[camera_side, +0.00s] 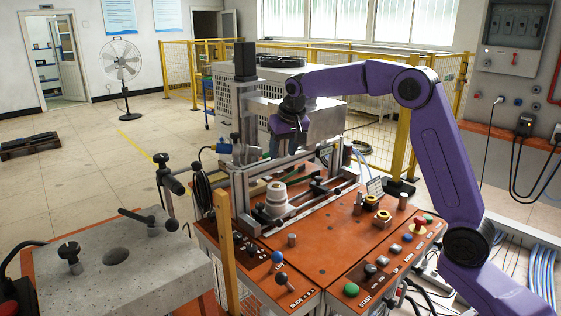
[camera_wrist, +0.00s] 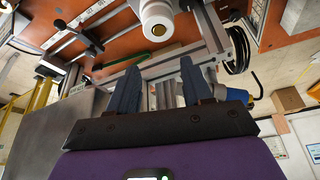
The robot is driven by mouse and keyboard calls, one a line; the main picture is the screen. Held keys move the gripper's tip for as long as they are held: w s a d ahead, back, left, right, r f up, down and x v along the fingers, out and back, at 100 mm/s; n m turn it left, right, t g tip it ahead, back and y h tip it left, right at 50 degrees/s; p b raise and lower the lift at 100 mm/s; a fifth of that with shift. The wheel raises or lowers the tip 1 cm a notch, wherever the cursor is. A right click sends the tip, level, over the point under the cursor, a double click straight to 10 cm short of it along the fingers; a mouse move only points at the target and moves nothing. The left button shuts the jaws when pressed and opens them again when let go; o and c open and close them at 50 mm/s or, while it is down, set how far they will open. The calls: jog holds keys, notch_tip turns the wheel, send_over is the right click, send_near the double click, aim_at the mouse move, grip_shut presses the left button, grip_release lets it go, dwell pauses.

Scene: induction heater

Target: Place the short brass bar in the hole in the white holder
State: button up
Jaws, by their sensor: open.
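The white holder (camera_side: 275,198) is a stepped round piece standing upright on the orange machine top in the side view. In the wrist view the white holder (camera_wrist: 157,12) is at the top, beyond the fingertips, with a brass-coloured round spot at its centre. I cannot tell whether that spot is a bar end or the hole's lining. My gripper (camera_side: 287,150) is above and behind the holder, apart from it. In the wrist view my gripper (camera_wrist: 159,68) has its two blue-grey fingers wide apart, with nothing held. I cannot single out the short brass bar for certain.
A metal frame with an upright column (camera_side: 245,130) surrounds the holder. Small cylinders (camera_side: 403,200) and brass-ringed nuts (camera_side: 382,216) stand on the orange top (camera_side: 325,240) at right. Buttons and knobs line its front. A large grey box (camera_side: 320,118) is close beside my gripper.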

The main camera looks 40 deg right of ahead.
jog(key=shift+v, duration=0.85)
jog(key=s+a+f+n+g+y, duration=0.15)
jog(key=s+a+n, duration=0.25)
jog(key=s+a, duration=0.5)
jog(key=s+a+f+n+g+y, duration=0.15)
jog(key=s+a+n, duration=0.25)
jog(key=s, duration=0.9)
jog(key=s+d+f+n, duration=0.1)
jog(key=s+f+n, duration=0.1)
jog(key=s, duration=0.5)
jog(key=s+d+f+n+h, duration=0.1)
jog(key=s+f+n, duration=0.1)
jog(key=s, duration=0.5)
jog(key=s+d+f+n+g, duration=0.1)
jog(key=s+d+f+n, duration=0.1)
jog(key=s, duration=0.6)
jog(key=shift+f+n, duration=0.55)
jog(key=shift+n, duration=0.35)
jog(key=shift+d, duration=0.15)
